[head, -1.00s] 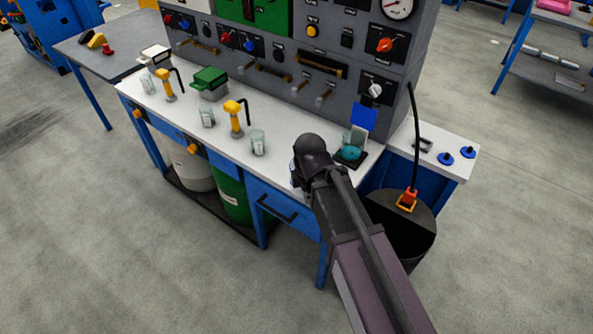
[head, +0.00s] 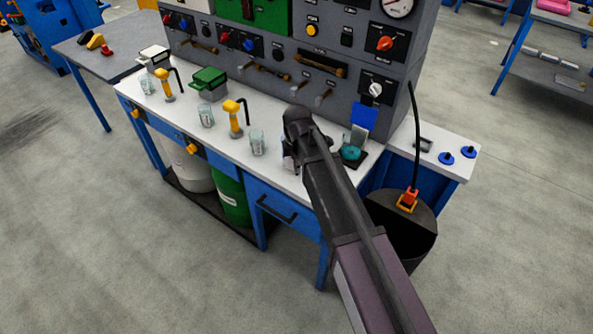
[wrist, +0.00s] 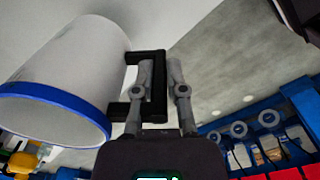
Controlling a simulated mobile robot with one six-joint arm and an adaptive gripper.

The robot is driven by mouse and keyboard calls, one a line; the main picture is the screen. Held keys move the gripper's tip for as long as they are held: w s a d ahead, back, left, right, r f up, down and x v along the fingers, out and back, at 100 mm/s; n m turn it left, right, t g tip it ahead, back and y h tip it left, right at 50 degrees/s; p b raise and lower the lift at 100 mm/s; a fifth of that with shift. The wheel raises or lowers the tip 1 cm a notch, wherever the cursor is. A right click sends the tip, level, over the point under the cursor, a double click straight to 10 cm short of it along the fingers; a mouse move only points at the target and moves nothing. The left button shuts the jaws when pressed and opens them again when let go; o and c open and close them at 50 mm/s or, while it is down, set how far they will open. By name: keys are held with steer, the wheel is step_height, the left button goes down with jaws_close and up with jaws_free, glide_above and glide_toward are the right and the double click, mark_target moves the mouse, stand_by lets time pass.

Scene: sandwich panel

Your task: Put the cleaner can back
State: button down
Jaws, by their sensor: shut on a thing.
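The cleaner can (wrist: 75,70) is a white cylinder with a blue band at one end and a black bracket-shaped handle (wrist: 158,85) on its side. It fills the left of the wrist view. My gripper (wrist: 158,75) is shut on that handle, with the can's body beside the fingers. In the head view my gripper (head: 292,150) is over the front right part of the white bench top. There my wrist hides most of the can; only a small pale part shows beside it. Whether the can touches the bench cannot be told.
The white bench (head: 185,112) carries glass jars (head: 257,144), yellow-handled dispensers (head: 235,118) and a green-lidded box (head: 208,82). A teal round item (head: 351,153) lies just right of my wrist. A control panel (head: 270,50) rises behind. A dark bin (head: 425,245) stands at right.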

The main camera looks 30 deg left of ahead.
steer(key=shift+w+a, duration=0.4)
steer(key=shift+w+a+f+b, duration=0.15)
steer(key=shift+f+b, duration=1.7)
steer(key=shift+f, duration=0.2)
steer(key=c, duration=0.7)
jaws_free()
steer(key=shift+r, duration=0.1)
steer(key=shift+r, duration=0.15)
step_height(320, 180, up, 12)
steer(key=p, duration=1.2)
